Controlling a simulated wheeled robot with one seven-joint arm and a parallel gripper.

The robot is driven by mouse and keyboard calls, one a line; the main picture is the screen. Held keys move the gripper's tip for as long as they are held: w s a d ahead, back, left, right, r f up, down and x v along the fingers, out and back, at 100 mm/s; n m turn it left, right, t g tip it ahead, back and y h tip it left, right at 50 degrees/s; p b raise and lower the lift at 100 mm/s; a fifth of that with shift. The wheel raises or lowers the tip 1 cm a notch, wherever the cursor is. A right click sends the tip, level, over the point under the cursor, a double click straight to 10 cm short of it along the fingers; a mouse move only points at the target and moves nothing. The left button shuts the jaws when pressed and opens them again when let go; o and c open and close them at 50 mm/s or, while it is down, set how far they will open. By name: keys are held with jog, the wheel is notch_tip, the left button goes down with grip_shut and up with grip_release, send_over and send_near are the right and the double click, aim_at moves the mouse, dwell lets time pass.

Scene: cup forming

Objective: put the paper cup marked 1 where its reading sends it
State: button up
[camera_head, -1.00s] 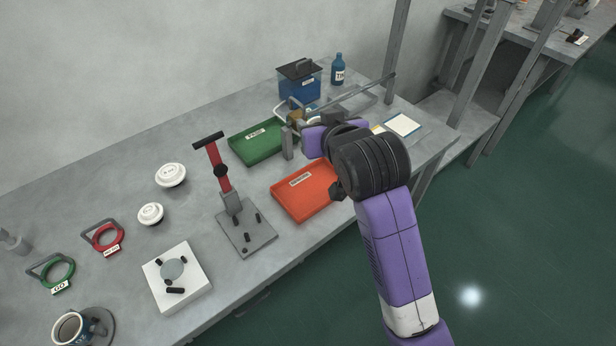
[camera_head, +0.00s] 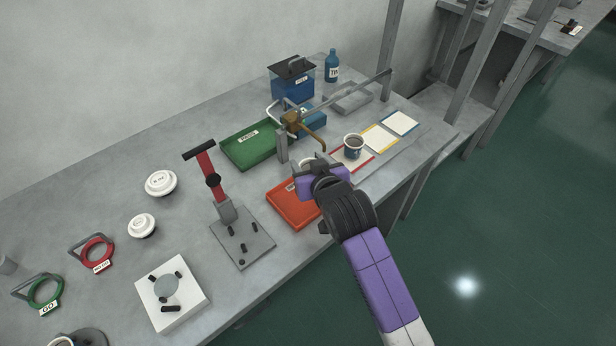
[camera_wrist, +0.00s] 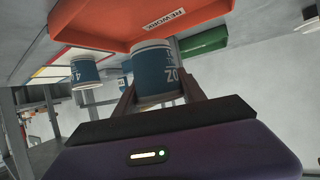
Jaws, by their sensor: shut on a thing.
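My gripper (camera_head: 312,170) is shut on a blue-and-white paper cup (camera_wrist: 155,75), which fills the space between the fingers in the wrist view. In the head view only a bit of its pale rim (camera_head: 306,162) shows. The cup is beside or over the far edge of the orange tray (camera_head: 284,207); I cannot tell which. The tray's label reads REWORK in the wrist view (camera_wrist: 130,30). A second blue cup (camera_head: 353,147) stands upright on a red-edged card, and also shows in the wrist view (camera_wrist: 82,72). I cannot read a number 1 on either cup.
A green tray (camera_head: 232,152) lies behind the orange one. A brass-coloured tap-like fixture (camera_head: 294,121) stands close beyond my gripper. Yellow-edged (camera_head: 379,138) and blue-edged (camera_head: 400,122) cards lie to the right. A red-handled press (camera_head: 208,178) stands left of the orange tray.

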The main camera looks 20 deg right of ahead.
jog(key=shift+f, duration=2.55)
jog(key=shift+f, duration=0.1)
jog(key=o, duration=1.3)
jog(key=shift+r, duration=0.2)
jog(key=v, duration=1.2)
